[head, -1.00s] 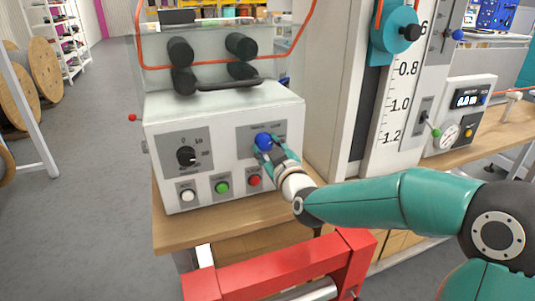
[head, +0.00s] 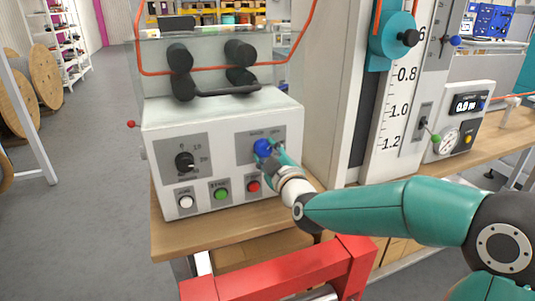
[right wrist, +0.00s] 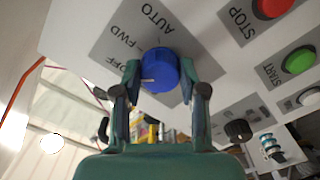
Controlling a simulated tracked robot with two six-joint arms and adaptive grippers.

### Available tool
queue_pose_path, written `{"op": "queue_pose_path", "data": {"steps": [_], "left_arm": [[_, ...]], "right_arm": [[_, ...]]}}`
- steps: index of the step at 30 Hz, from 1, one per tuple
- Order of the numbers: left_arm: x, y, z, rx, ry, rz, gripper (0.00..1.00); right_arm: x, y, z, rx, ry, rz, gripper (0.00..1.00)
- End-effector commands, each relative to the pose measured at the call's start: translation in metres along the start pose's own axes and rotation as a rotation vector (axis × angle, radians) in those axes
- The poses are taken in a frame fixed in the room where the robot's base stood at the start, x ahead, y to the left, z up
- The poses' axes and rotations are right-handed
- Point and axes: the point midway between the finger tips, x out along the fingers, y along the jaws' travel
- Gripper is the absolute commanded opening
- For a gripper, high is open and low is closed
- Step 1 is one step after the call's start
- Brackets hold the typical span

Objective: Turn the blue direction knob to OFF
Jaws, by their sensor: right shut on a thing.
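The blue direction knob (head: 262,148) is on a grey plate at the upper right of the white control box's front. It also shows in the right wrist view (right wrist: 158,68), with a short white mark on its left side, the side of the OFF label (right wrist: 103,63). The FWD and AUTO labels stand along the plate beside it. My right gripper (head: 267,152) is at the knob. In the right wrist view its two fingers (right wrist: 160,75) are shut on opposite sides of the knob. The exact setting is hard to tell. My left gripper is not in view.
Below the knob are a red STOP button (head: 253,187), a green START button (head: 221,194) and a white button (head: 186,202). A black knob (head: 184,162) is to the left. A red frame (head: 275,270) stands in front of the bench. Black rollers (head: 240,52) sit above.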

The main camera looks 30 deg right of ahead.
Motion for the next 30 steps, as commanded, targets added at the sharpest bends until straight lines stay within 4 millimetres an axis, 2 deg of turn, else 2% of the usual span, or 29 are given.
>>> {"op": "queue_pose_path", "data": {"steps": [2, 3, 7, 8, 20, 26, 30], "left_arm": [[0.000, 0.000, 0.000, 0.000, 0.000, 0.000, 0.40], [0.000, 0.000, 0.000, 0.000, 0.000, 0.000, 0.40], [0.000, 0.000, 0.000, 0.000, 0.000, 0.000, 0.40], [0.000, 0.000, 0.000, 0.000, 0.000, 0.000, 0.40], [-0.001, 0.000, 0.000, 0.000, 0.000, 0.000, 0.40], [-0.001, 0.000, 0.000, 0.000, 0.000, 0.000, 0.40], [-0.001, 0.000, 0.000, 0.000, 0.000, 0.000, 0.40]], "right_arm": [[0.000, -0.002, -0.001, -0.001, 0.002, -0.006, 0.07], [0.000, -0.002, -0.001, -0.001, 0.002, -0.006, 0.43], [0.000, -0.002, -0.001, -0.001, 0.001, -0.005, 0.65], [0.000, -0.002, -0.001, 0.000, 0.001, -0.004, 0.67], [-0.005, 0.000, 0.000, 0.001, 0.001, -0.001, 0.67], [-0.033, 0.000, 0.000, 0.001, 0.001, -0.001, 0.67], [-0.062, -0.001, 0.000, 0.002, 0.001, -0.002, 0.67]]}}
